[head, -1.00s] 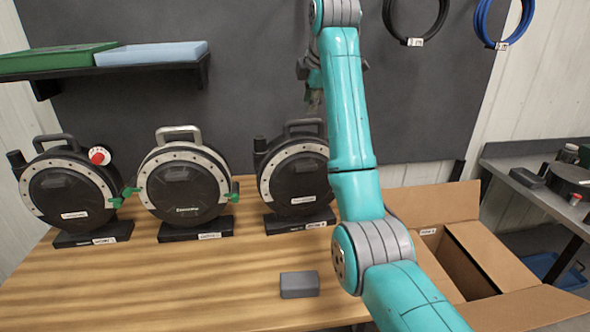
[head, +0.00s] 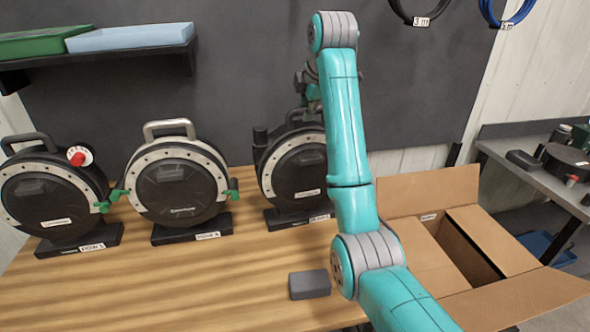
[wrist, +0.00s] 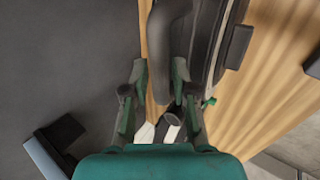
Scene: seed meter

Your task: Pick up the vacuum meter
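Three round black meters with pale studded rims stand on the bench in the head view. The left meter (head: 52,197) has a red knob, the middle meter (head: 178,190) a silver handle, and the right meter (head: 296,172) a black handle and a side port. Their labels are too small to show which is the vacuum meter. My gripper (wrist: 161,78) is open in the wrist view, with a dark rounded tube-like part (wrist: 167,30), apparently the right meter's handle, between or just beyond its fingers. I cannot tell whether they touch. My arm partly hides the right meter in the head view.
A small grey block (head: 310,284) lies on the wooden bench (head: 230,295). An open cardboard box (head: 428,192) stands to the right. A wall shelf (head: 100,58) holds green and blue trays.

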